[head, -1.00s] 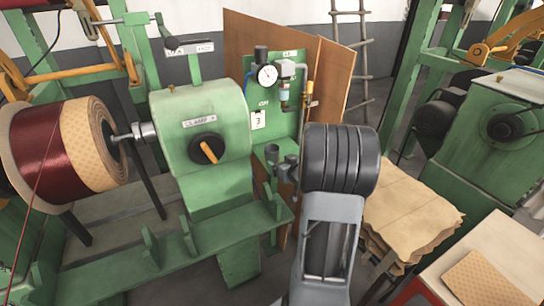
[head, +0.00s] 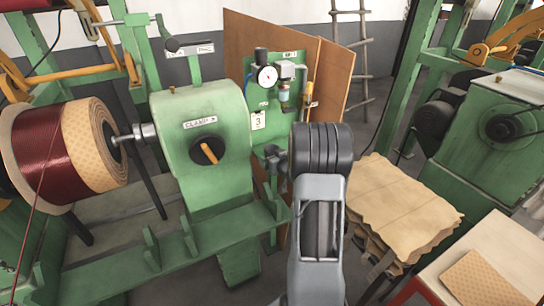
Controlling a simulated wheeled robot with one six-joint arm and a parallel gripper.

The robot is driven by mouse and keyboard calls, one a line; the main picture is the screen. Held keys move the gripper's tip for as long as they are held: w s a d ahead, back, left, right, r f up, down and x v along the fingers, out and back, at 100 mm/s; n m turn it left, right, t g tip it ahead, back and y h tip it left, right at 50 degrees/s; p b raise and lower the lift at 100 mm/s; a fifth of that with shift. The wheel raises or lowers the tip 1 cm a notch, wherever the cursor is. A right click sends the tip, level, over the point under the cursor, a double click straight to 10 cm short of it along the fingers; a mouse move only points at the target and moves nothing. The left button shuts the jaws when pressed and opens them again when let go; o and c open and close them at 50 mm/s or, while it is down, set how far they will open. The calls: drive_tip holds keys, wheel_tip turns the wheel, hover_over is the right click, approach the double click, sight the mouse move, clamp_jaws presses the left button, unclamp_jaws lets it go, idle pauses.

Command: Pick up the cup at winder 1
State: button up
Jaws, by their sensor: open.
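A small dark grey cup (head: 271,151) stands on the green ledge below the gauge panel, at the right side of the green winder (head: 205,130). It is small and partly covered. My gripper (head: 279,163) is small in the head view, at the left of my dark arm joint, and is partly hidden by it. The gripper is open and at the cup, overlapping it in the picture. I cannot tell whether the fingers are around the cup or touch it.
A gauge panel (head: 258,98) with a card reading 3 rises behind the cup. A large coil of red wire (head: 50,150) is on the winder at left. Stacked brown sheets (head: 405,205) and a pale table (head: 490,255) are at right.

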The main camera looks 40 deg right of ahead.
drive_tip(key=c, duration=1)
